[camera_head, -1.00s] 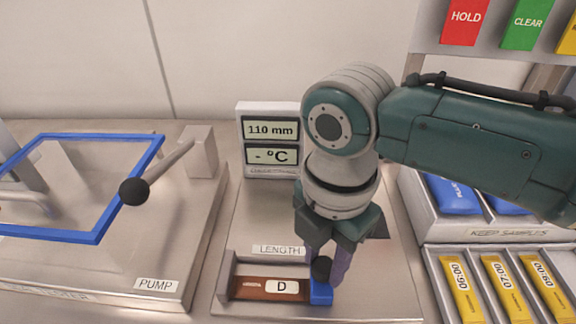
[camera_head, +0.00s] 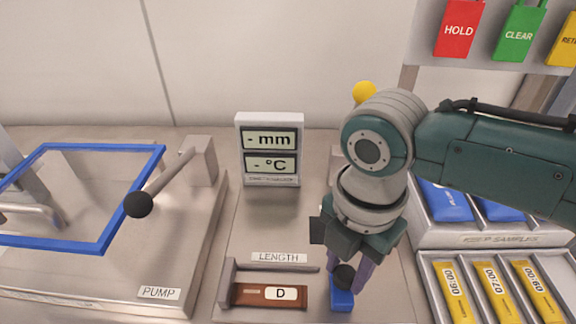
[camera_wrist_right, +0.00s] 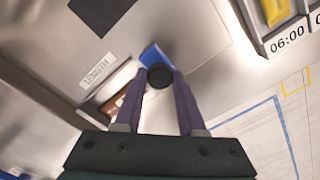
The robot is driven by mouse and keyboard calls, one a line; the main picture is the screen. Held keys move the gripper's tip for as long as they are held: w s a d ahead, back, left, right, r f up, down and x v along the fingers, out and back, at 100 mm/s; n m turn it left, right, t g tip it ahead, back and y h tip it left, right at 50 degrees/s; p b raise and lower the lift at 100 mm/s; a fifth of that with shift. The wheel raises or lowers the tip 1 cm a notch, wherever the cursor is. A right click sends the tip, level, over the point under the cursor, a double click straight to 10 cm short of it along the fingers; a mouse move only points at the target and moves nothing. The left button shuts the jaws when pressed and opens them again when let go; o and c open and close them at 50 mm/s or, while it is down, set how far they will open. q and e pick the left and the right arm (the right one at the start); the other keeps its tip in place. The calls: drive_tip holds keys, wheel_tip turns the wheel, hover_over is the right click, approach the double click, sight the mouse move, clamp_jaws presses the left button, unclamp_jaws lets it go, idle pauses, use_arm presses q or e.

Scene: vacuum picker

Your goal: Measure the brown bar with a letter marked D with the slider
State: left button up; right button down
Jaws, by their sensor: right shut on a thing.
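The brown bar marked D (camera_head: 258,295) lies in the LENGTH gauge (camera_head: 226,288), its left end by the gauge's end wall. The blue slider (camera_head: 342,300) with a black knob stands to the right of the bar, with a gap between them. My right gripper (camera_head: 350,280) points down and is shut on the slider's black knob. In the right wrist view the knob (camera_wrist_right: 160,76) sits between the purple fingers, with the blue slider block (camera_wrist_right: 152,56) behind it. The display (camera_head: 270,140) reads "- mm" and "- °C". My left gripper is not in view.
A pump unit with a blue frame (camera_head: 108,235) and a black-knobbed lever (camera_head: 138,204) stands at left. Trays with yellow sachets (camera_head: 492,292) and blue packs (camera_head: 446,203) are at right. HOLD and CLEAR tags (camera_head: 517,34) hang at upper right.

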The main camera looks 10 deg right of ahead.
sight(351, 272)
drive_tip(key=shift+d, duration=0.25)
drive_tip(key=shift+c, duration=2.4)
unclamp_jaws()
drive_tip(key=shift+s+d, duration=0.1)
wheel_tip(351, 272, up, 10)
drive_tip(key=p, duration=0.1)
